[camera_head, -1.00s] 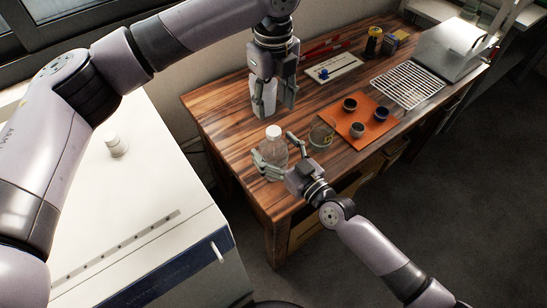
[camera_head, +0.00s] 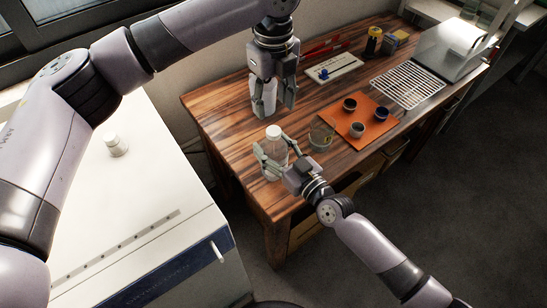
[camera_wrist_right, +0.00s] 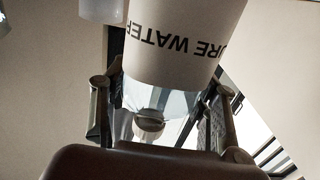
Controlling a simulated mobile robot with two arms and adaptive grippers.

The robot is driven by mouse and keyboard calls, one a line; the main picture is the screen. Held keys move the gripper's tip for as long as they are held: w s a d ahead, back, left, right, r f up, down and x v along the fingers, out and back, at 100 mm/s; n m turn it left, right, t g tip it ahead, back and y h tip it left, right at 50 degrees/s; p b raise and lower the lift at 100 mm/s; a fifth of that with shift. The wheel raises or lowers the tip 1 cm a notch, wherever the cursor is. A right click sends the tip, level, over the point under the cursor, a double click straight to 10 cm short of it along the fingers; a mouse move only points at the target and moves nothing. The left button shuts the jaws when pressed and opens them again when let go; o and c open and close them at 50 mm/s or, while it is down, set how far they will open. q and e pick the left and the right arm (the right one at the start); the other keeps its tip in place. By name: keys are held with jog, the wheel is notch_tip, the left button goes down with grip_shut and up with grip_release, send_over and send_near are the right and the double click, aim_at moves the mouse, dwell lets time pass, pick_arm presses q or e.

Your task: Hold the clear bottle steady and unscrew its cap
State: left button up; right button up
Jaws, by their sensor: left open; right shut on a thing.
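The clear bottle (camera_head: 273,153) stands upright near the front left corner of the wooden table, with its white cap (camera_head: 273,132) on top. My right gripper (camera_head: 276,158) is shut on the bottle's body from the right, a finger on each side. In the right wrist view the bottle (camera_wrist_right: 182,45) shows a label with dark lettering, upside down, between the two fingers (camera_wrist_right: 160,110). My left gripper (camera_head: 275,108) points down, open and empty, a short way above the cap and apart from it.
A glass beaker (camera_head: 321,137) stands close to the right of the bottle. An orange board (camera_head: 361,113) holds several small pots. A wire rack (camera_head: 408,87) lies farther right, and a white cabinet (camera_head: 120,215) stands at the left.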

aim_at(274, 130)
grip_shut()
pick_arm(q)
jog(key=m, duration=0.5)
jog(key=shift+m, duration=0.4)
jog(key=m, duration=0.7)
jog(key=shift+f+m, duration=0.4)
jog(key=shift+f, duration=3.6)
jog(key=shift+c, duration=0.6)
grip_shut()
